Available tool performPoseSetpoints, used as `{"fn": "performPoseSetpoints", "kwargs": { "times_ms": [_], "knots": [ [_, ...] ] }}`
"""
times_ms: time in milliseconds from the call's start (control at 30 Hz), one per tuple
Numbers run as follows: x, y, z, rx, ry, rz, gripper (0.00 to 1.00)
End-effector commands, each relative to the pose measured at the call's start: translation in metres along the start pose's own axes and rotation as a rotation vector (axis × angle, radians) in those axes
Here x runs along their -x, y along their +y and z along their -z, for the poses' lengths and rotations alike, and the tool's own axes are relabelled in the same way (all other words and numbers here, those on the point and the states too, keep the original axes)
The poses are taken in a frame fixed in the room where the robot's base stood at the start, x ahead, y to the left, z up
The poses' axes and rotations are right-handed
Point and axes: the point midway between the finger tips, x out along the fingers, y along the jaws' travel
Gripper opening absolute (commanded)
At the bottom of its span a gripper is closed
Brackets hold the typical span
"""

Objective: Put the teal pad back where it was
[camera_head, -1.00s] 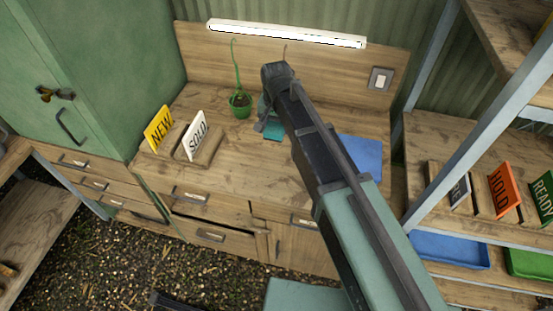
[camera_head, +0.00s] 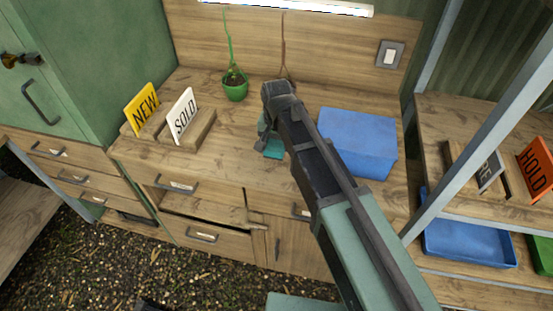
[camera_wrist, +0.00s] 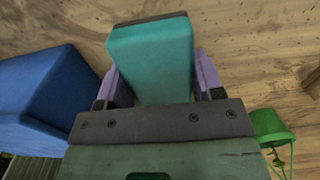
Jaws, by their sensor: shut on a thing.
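The teal pad (camera_wrist: 150,60) is a thick block filling the space between the fingers of my gripper (camera_wrist: 162,78) in the wrist view. The fingers are shut on its two sides. In the head view my gripper (camera_head: 267,138) is over the middle of the wooden bench (camera_head: 205,160), and only a small part of the pad (camera_head: 273,150) shows below it. The arm hides the rest. I cannot tell whether the pad touches the bench top.
A blue block (camera_head: 358,140) stands to the right of my gripper. NEW (camera_head: 143,106) and SOLD (camera_head: 182,116) signs stand in wooden holders at left. A drawer (camera_head: 212,208) below looks partly open. Bench top between signs and gripper is clear.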

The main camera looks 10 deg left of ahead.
Motion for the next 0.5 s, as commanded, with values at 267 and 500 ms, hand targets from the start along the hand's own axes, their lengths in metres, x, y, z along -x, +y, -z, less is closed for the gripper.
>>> {"fn": "performPoseSetpoints", "kwargs": {
  "times_ms": [267, 500],
  "knots": [
    [-0.044, 0.000, 0.000, 0.000, 0.000, 0.000, 0.35],
    [-0.041, 0.000, 0.000, 0.000, 0.000, 0.000, 0.35]
  ]
}}
